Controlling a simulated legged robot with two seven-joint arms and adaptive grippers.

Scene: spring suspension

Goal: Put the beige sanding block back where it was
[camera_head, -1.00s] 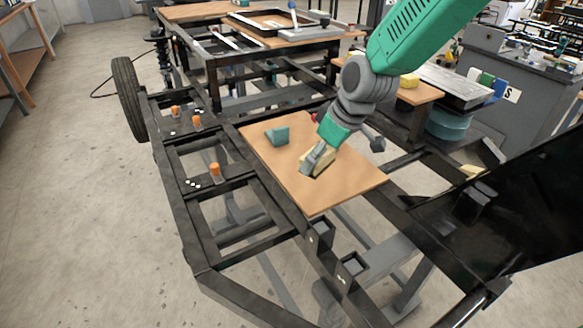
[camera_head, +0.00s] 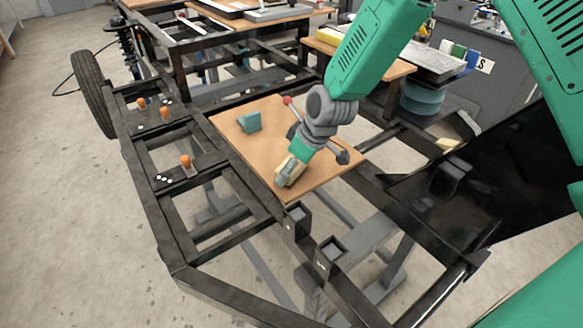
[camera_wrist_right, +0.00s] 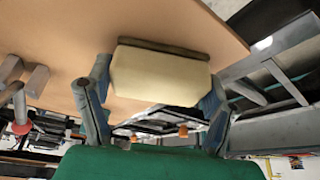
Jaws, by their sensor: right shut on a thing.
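My right gripper (camera_head: 287,180) comes in from the upper right and is shut on the beige sanding block (camera_head: 293,168), over the near end of the wooden board (camera_head: 245,150). In the right wrist view, the block (camera_wrist_right: 160,75) sits between the two fingers of the gripper (camera_wrist_right: 158,100), its pale face toward the camera and a dark strip along its far edge. The board (camera_wrist_right: 75,30) is close behind it. I cannot tell whether the block touches the board. My left gripper is not in view.
A teal block (camera_head: 249,122) stands at the board's far left. The black frame (camera_head: 190,250) with open gaps surrounds the board. Orange-topped pieces (camera_head: 186,161) stand on the left rail. The board's left middle is clear.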

